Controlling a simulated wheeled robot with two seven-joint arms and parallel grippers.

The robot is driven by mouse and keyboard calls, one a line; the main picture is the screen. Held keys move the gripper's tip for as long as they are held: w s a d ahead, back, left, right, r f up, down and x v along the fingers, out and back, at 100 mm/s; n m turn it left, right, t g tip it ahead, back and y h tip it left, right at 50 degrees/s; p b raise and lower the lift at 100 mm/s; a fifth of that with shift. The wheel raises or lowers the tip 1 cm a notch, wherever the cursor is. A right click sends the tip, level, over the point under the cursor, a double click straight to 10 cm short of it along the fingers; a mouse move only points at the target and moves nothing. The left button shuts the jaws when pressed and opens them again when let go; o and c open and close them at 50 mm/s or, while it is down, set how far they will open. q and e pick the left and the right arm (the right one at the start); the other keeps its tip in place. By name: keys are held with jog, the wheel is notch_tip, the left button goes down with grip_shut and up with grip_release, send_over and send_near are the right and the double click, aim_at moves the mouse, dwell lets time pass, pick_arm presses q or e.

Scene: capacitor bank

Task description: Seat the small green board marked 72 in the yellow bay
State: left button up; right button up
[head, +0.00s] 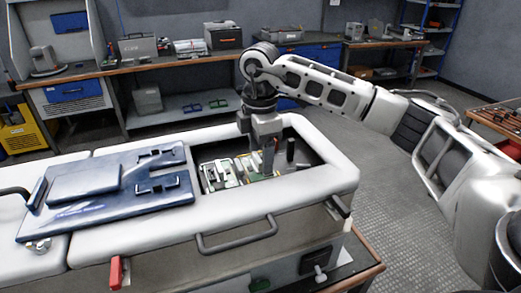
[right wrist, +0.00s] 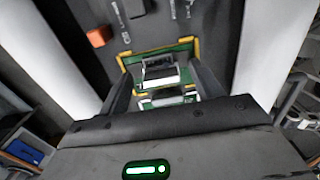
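My right gripper (head: 266,148) points down into the open cavity of the bank, over the yellow bay (head: 261,170). In the right wrist view the two fingers of my right gripper (right wrist: 163,72) stand apart. A green board (right wrist: 186,46) with a pale metallic block (right wrist: 160,74) shows between and beyond them. The yellow frame of the bay (right wrist: 128,60) surrounds the green there. I cannot tell whether the fingers touch the board. No number 72 is readable. Another pale and green board (head: 222,173) lies left of the bay. My left gripper is not in view.
The white padded rim (head: 285,187) surrounds the cavity. A blue cover plate (head: 110,190) lies on the bank to the left. A dark upright post (head: 291,150) stands right of the bay. An orange block (right wrist: 99,37) shows in the right wrist view. Workbenches line the back wall.

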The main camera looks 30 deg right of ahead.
notch_tip(320, 180, up, 16)
jog(key=shift+p, duration=0.45)
